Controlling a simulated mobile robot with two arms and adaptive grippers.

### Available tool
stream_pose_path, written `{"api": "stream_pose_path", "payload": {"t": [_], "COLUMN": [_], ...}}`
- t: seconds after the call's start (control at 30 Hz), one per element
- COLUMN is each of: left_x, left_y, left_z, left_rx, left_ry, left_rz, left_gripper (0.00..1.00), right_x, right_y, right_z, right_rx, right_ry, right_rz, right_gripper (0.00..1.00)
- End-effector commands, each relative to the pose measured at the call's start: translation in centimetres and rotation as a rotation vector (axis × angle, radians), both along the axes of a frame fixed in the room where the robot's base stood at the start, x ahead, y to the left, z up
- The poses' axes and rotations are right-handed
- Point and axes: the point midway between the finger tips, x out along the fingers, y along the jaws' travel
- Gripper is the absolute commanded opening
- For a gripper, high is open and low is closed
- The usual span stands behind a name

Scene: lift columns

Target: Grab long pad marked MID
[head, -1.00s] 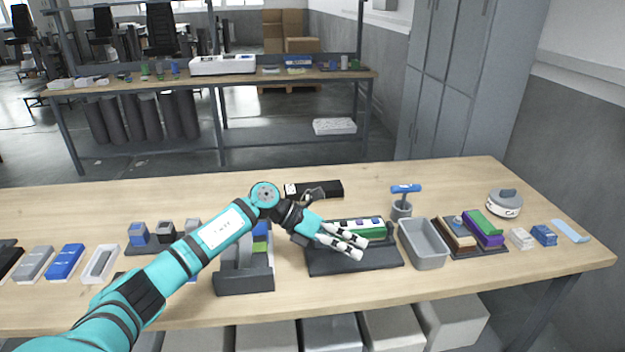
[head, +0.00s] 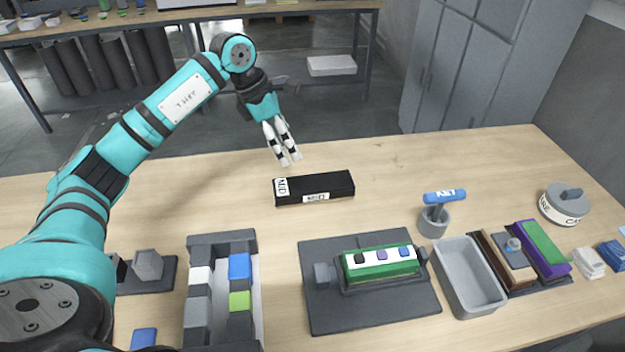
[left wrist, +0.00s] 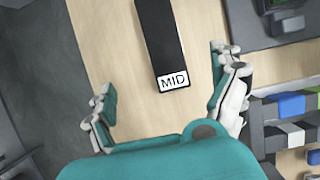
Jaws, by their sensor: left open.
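The long black pad (head: 325,187) lies flat on the wooden table near its far edge. A white label on its left end reads MID, and a smaller white label is on its front side. My left gripper (head: 288,161) hangs just behind and above the pad's left end, fingers pointing down, apart from it. In the left wrist view my left gripper (left wrist: 165,103) is open and empty, and the pad (left wrist: 160,38) lies between and beyond its fingers, MID label nearest. My right gripper is not in view.
A dark fixture holding a green block (head: 380,264) stands in front of the pad. A grey bin (head: 492,303), a blue-handled tool in a cup (head: 434,222) and a block tray (head: 191,338) stand nearby. The table around the pad is clear.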

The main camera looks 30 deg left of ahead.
Motion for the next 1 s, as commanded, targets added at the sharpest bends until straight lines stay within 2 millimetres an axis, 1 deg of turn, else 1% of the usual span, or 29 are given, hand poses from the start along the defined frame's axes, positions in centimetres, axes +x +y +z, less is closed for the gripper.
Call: {"api": "stream_pose_path", "payload": {"t": [0.03, 0.17, 0.3, 0.4, 0.5, 0.63, 0.7, 0.87, 0.9, 1.0], "left_x": [0.1, 0.8, 1.6, 2.0, 2.3, 2.4, 2.5, 2.8, 3.1, 3.3], "left_y": [-0.5, -1.4, -2.3, -2.8, -3.1, -3.3, -3.6, -4.5, -4.7, -4.9], "left_z": [-1.0, -3.6, -6.3, -8.0, -9.1, -9.7, -10.2, -12.3, -13.0, -13.9], "left_rx": [-0.002, -0.003, -0.005, -0.005, -0.004, -0.004, -0.004, -0.006, -0.006, -0.004], "left_ry": [0.008, 0.007, 0.007, 0.005, 0.003, 0.002, 0.004, 0.006, 0.005, 0.002], "left_rz": [-0.003, -0.002, 0.0, -0.001, -0.001, 0.0, 0.0, 0.0, 0.0, 0.0], "left_gripper": [0.94, 0.94, 0.94, 0.94, 0.94, 0.94, 0.94, 0.94, 0.94, 0.94], "right_x": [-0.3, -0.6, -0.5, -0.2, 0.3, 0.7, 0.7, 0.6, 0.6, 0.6], "right_y": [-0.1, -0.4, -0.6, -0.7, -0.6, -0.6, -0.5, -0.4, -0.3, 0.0], "right_z": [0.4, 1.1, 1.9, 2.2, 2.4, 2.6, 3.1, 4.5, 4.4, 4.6], "right_rx": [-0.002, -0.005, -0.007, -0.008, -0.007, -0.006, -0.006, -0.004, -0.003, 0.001], "right_ry": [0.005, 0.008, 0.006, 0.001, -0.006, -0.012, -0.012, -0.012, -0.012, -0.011], "right_rz": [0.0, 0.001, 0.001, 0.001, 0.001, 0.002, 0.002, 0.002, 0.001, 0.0], "right_gripper": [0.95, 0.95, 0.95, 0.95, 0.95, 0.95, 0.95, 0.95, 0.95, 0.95]}}
